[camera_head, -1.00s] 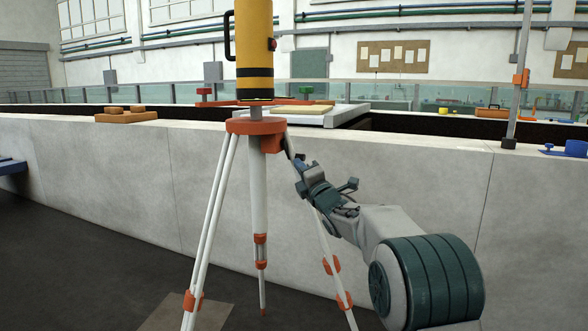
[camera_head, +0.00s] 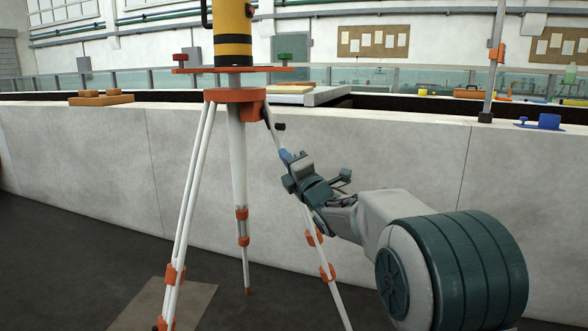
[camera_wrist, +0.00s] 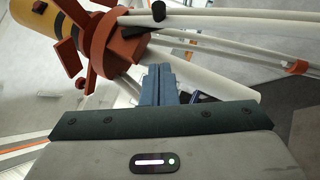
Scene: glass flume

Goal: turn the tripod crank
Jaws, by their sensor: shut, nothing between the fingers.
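The tripod (camera_head: 237,150) stands in front of the concrete wall with white legs, orange clamps and an orange head. The crank (camera_head: 280,127), a small dark arm with a black knob, sticks out at the right of the head. In the wrist view the crank's black knob (camera_wrist: 159,14) shows at the top, next to the orange head (camera_wrist: 115,42). My gripper (camera_head: 286,156) is shut and empty, a little below the crank and apart from it, in front of a tripod leg. Its blue fingers (camera_wrist: 158,62) point towards the tripod in the wrist view.
A yellow and black instrument (camera_head: 232,30) stands on top of the tripod. Behind is the long concrete flume wall (camera_head: 400,150), with a blue item (camera_head: 540,121) and a wooden block (camera_head: 100,98) on its ledge. A flat mat (camera_head: 150,305) lies under the tripod.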

